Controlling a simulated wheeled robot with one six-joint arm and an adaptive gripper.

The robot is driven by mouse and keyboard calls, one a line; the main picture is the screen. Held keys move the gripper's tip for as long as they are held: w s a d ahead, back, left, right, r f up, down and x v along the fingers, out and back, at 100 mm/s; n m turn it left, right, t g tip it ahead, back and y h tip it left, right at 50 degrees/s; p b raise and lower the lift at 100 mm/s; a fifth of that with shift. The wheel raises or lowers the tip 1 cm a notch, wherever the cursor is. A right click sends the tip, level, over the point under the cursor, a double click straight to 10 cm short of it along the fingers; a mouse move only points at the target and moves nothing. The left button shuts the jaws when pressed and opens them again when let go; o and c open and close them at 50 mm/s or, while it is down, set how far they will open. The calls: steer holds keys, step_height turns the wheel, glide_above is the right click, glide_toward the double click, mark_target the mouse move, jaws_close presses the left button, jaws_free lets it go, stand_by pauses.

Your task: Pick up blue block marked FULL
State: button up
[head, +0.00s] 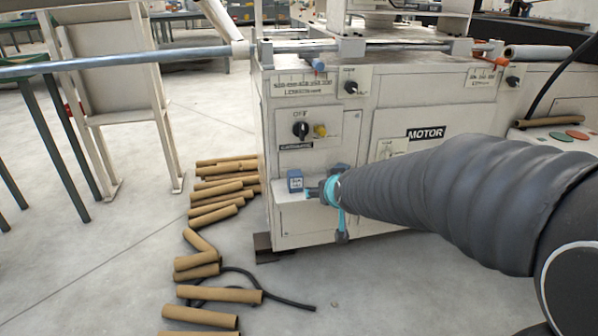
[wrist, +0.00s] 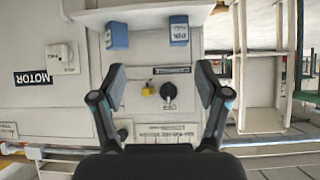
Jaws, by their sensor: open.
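Two blue blocks sit on a small white shelf (head: 292,217) on the machine front. The left block (head: 295,181) has a white label, too small to read surely; it shows upside down at the upper right in the wrist view (wrist: 179,31). The other block (head: 341,168) is partly hidden by my gripper in the head view. It is at the upper left in the wrist view (wrist: 117,36), with no readable label. My gripper (wrist: 162,79) is open and empty, its fingers apart from both blocks. In the head view, my gripper (head: 329,191) appears just right of the left block.
The machine panel has a black knob (head: 300,129), a yellow knob (head: 320,130) and a MOTOR plate (head: 426,133). A long metal bar (head: 130,60) runs across above. Several cardboard tubes (head: 215,210) lie on the floor to the left, with a black hose (head: 285,301).

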steer(key=t, duration=0.1)
glide_toward(296, 180)
steer(key=shift+n+y, duration=0.3)
steer(key=shift+y, duration=0.1)
steer(key=x, duration=0.4)
steer(key=d+x, duration=0.1)
steer(key=x, duration=0.1)
steer(key=shift+s+f, duration=0.1)
steer(key=shift+f, duration=0.3)
steer(key=shift+a+r+b+x, duration=0.1)
steer(key=shift+r+b+x, duration=0.1)
steer(key=shift+x, duration=1.15)
steer(key=shift+a+r+b+x, duration=0.1)
steer(key=shift+b+x, duration=0.1)
steer(key=shift+x, duration=1.1)
steer(key=c, duration=1.3)
